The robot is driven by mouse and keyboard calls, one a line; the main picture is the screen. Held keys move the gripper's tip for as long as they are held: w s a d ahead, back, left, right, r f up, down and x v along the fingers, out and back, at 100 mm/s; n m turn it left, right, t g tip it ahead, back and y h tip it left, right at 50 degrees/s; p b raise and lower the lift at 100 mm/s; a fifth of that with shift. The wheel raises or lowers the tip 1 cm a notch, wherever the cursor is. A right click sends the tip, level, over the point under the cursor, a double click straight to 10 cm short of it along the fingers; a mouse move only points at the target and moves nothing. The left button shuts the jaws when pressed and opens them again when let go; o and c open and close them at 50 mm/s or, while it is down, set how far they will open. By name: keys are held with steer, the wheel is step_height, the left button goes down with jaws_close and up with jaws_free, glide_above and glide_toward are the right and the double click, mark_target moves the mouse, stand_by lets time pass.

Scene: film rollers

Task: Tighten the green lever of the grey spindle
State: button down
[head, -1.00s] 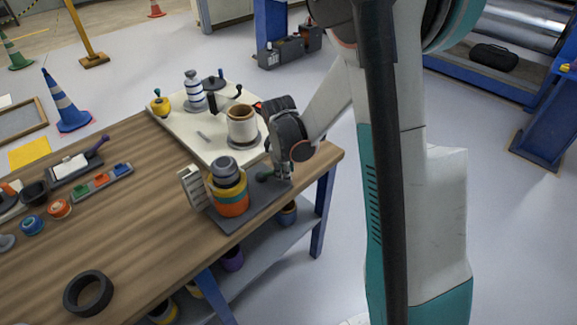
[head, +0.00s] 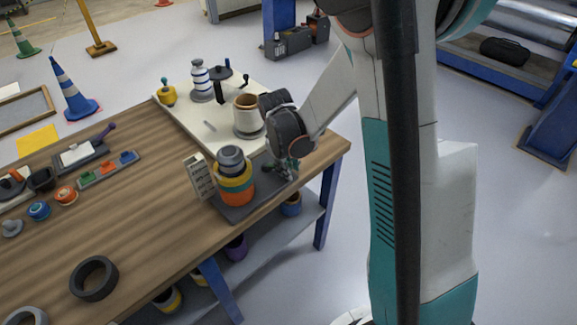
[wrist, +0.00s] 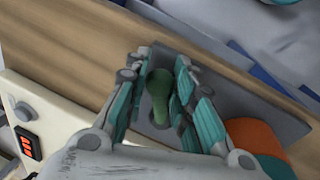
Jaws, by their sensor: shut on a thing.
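The green lever (wrist: 159,97) shows in the wrist view as a rounded green knob between my fingers. My gripper (wrist: 160,90) is shut on it, with teal finger pads on both sides. In the head view my gripper (head: 283,167) points down at the right end of a dark grey base plate (head: 243,208). The grey spindle (head: 231,158) stands on that plate, with orange, yellow and teal rings around it below its grey top.
A pale board (head: 205,125) behind holds a cream roller (head: 248,122), a blue-striped spindle and a small yellow one. A black ring (head: 94,278) lies on the wooden table, whose middle is clear.

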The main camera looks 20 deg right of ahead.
steer(key=shift+w+r, duration=0.1)
steer(key=shift+w, duration=0.1)
steer(key=c, duration=1.3)
jaws_free()
steer(key=r, duration=0.4)
steer(key=s+a+r, duration=0.1)
steer(key=r, duration=0.2)
steer(key=a+r, duration=0.1)
steer(key=r, duration=0.3)
steer(key=shift+s+r, duration=0.15)
steer(key=shift+r, duration=0.2)
